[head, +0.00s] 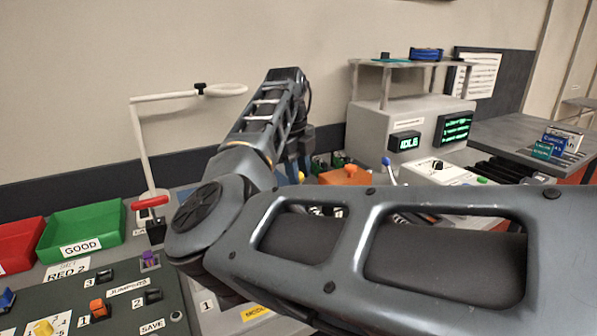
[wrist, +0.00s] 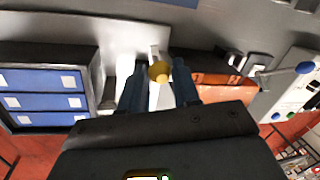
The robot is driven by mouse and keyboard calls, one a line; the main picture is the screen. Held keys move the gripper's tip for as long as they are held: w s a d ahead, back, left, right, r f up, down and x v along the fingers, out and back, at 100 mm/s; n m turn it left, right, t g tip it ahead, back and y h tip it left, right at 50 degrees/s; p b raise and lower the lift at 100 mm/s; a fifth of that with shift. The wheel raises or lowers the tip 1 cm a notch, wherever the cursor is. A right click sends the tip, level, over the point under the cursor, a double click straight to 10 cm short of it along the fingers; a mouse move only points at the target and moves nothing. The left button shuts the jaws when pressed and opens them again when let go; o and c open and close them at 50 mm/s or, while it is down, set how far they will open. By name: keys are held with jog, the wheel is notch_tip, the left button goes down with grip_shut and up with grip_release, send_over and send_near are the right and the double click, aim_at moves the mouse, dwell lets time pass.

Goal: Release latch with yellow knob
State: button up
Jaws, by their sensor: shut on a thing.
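The yellow knob (wrist: 160,72) shows near the middle of the wrist view, on a small pale latch piece (wrist: 154,52) in front of a light plate. My gripper (wrist: 158,66) has its two blue fingers on either side of the knob, shut on it. How far the latch is turned or pulled cannot be told. In the head view my own arm crosses the front and hides most of the latch area.
Blue-faced cells (wrist: 45,102) sit in a dark frame left of my fingers. An orange block (wrist: 222,80) and a blue-tipped lever (wrist: 304,68) are to the right.

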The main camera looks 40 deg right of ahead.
jog(key=o, duration=1)
jog(key=shift+o, duration=0.2)
notch_tip(320, 180, up, 8)
jog(key=a, duration=0.1)
jog(key=shift+a+f+b, duration=0.15)
jog(key=shift+a+b, duration=0.1)
jog(key=shift+b, duration=0.2)
